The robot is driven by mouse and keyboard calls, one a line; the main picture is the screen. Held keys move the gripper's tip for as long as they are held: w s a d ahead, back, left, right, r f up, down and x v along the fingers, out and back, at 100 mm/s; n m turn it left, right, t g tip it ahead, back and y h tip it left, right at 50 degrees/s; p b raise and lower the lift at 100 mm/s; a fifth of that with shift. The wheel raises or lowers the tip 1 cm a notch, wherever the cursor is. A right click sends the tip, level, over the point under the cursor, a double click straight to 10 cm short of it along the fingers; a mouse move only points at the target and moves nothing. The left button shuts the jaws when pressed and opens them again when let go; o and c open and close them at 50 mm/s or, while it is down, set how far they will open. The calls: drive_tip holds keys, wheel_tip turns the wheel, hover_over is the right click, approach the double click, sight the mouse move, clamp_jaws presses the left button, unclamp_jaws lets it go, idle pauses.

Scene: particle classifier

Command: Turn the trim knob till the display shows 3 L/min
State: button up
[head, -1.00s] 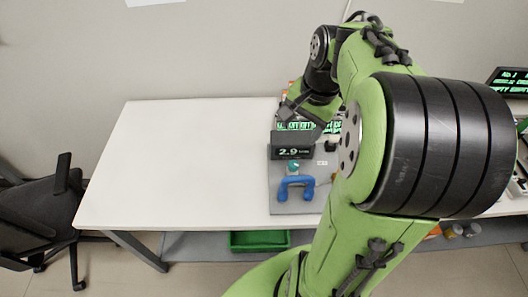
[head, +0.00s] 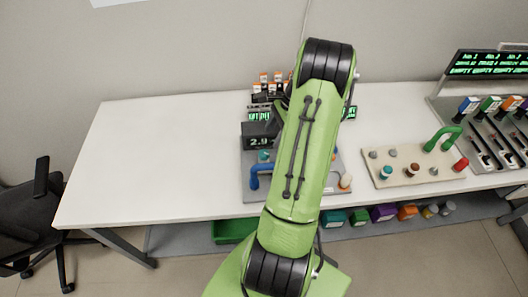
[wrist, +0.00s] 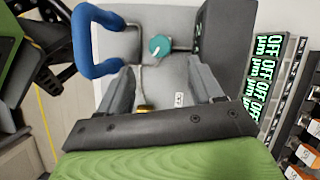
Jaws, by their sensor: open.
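The trim knob (wrist: 160,46) is a small teal knob with a white mark, on a grey panel (wrist: 180,15). In the wrist view it lies just past my fingertips, between their lines, with no visible contact. My gripper (wrist: 161,68) is open and empty. In the head view my arm hides the gripper and the panel's middle. The teal knob (head: 264,155) shows there beside my arm, below the black display (head: 258,141). The display reads 2.9; its unit is covered.
A blue handle (wrist: 84,45) stands left of the knob in the wrist view, close to my left finger. Green OFF readouts (wrist: 263,75) are at the right. A beige board (head: 400,183) with a green handle stands farther right. The table's left part (head: 150,160) is clear.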

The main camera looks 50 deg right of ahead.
sight(264, 152)
drive_tip(key=b+x, duration=0.1)
drive_tip(key=x, duration=0.7)
drive_tip(key=shift+f, duration=0.15)
drive_tip(key=c, duration=1.1)
drive_tip(key=shift+r+n+g+p, duration=0.2)
drive_tip(key=shift+n+g+p, duration=0.1)
drive_tip(key=shift+n+p, duration=0.4)
drive_tip(key=shift+f, duration=0.15)
drive_tip(key=o, duration=1.1)
